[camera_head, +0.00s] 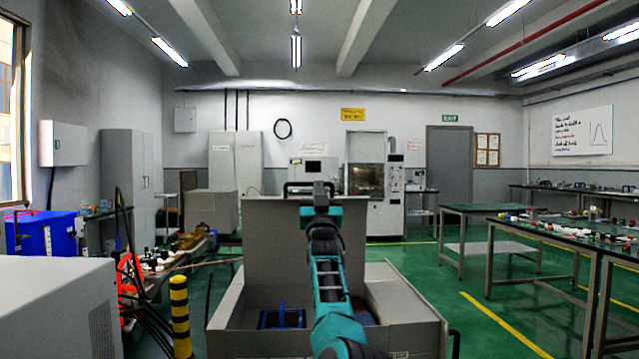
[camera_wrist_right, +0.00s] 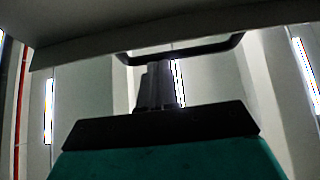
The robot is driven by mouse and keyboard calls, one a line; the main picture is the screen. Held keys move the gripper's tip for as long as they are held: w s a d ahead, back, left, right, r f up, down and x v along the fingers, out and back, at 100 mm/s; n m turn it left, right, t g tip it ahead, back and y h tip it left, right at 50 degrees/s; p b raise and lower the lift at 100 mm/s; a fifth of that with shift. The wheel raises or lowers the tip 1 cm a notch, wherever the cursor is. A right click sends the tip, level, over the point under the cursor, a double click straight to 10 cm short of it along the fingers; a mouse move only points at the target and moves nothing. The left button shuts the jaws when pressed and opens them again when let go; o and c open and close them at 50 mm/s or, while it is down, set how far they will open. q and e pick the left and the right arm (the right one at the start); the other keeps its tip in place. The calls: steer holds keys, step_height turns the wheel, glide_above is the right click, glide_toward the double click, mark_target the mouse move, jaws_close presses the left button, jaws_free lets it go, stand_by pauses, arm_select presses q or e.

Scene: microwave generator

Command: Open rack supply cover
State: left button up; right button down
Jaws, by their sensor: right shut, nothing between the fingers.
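The grey cover (camera_head: 268,240) of the rack supply box stands raised, about upright, at the back of the open grey box (camera_head: 405,305). A dark handle (camera_head: 292,187) sits at the cover's top edge; it also shows in the right wrist view (camera_wrist_right: 215,48). My right arm reaches up in front of the cover. My right gripper (camera_head: 319,188) is at the top edge beside the handle. In the wrist view its fingers (camera_wrist_right: 158,85) are shut and empty, pointing toward the handle bar; I cannot tell if they touch it. My left gripper is out of view.
A blue item (camera_head: 282,318) lies inside the box. A yellow-black post (camera_head: 180,315) and a light grey cabinet (camera_head: 60,310) stand at the left. Workbenches (camera_head: 560,235) line the right. Green floor is free between the box and the benches.

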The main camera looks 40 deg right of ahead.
arm_select(q)
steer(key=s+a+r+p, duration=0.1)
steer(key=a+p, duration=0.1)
steer(key=p, duration=0.1)
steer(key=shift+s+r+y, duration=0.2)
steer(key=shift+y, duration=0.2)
arm_select(e)
steer(key=shift+w+d+r+g+y, duration=0.2)
steer(key=shift+w+d+g+y, duration=0.2)
steer(key=shift+w+d+g, duration=0.1)
steer(key=shift+w+d+r+g+y, duration=0.2)
steer(key=shift+w+d+g+y, duration=0.2)
steer(key=shift+w+d, duration=0.1)
arm_select(q)
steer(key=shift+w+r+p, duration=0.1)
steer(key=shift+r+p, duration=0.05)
steer(key=shift+p, duration=0.15)
arm_select(e)
steer(key=shift+a, duration=0.1)
